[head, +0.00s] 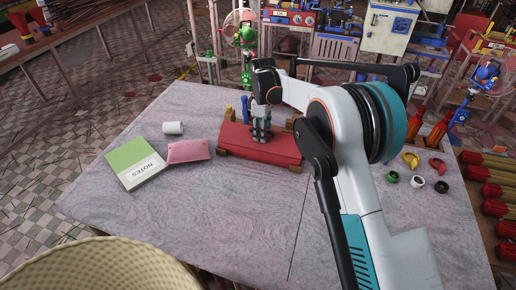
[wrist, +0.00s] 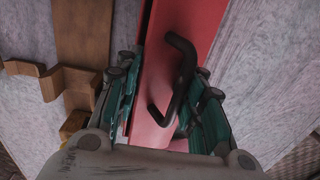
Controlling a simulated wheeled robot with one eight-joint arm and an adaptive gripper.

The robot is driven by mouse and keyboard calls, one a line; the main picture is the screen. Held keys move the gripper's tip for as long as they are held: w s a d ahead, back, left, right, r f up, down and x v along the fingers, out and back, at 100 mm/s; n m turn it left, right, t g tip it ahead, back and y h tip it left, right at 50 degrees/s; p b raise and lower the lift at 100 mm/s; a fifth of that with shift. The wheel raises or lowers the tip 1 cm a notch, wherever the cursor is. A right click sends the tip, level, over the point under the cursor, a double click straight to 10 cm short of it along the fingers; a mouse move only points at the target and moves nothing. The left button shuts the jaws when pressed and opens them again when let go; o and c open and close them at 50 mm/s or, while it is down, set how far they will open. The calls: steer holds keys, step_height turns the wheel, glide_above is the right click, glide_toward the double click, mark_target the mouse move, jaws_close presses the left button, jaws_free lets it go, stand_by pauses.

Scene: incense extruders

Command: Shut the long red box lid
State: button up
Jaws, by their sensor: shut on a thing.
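The long red box lid (head: 270,151) lies in the middle of the table in the head view, with brown wooden pieces by its ends. My gripper (head: 261,138) points down over its far side. In the wrist view the lid (wrist: 203,28) passes between my gripper's fingers (wrist: 165,88). A dark bent handle (wrist: 184,66) stands on the lid between the fingers. My gripper is shut on the handle, though the exact contact is hard to see. The box under the lid is mostly hidden, and I cannot tell whether the lid is fully shut.
A green-and-white notebook (head: 137,165), a pink pouch (head: 188,151) and a white cylinder (head: 173,128) lie left of the box. Small rings (head: 417,182) lie at the right. A woven basket (head: 95,265) is at the near left. The table's (head: 225,215) near middle is clear.

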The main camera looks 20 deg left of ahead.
steer(key=shift+o, duration=0.2)
steer(key=shift+w+f, duration=0.15)
steer(key=shift+f, duration=0.1)
steer(key=shift+o, duration=0.3)
steer(key=shift+w+a+f+b, duration=0.1)
steer(key=shift+w+f+b, duration=0.3)
steer(key=shift+f, duration=0.25)
steer(key=shift+w, duration=0.1)
steer(key=c, duration=0.5)
steer(key=o, duration=1.1)
steer(key=shift+c, duration=0.2)
steer(key=shift+r, duration=0.1)
steer(key=shift+r+p, duration=1.5)
steer(key=shift+r, duration=1.9)
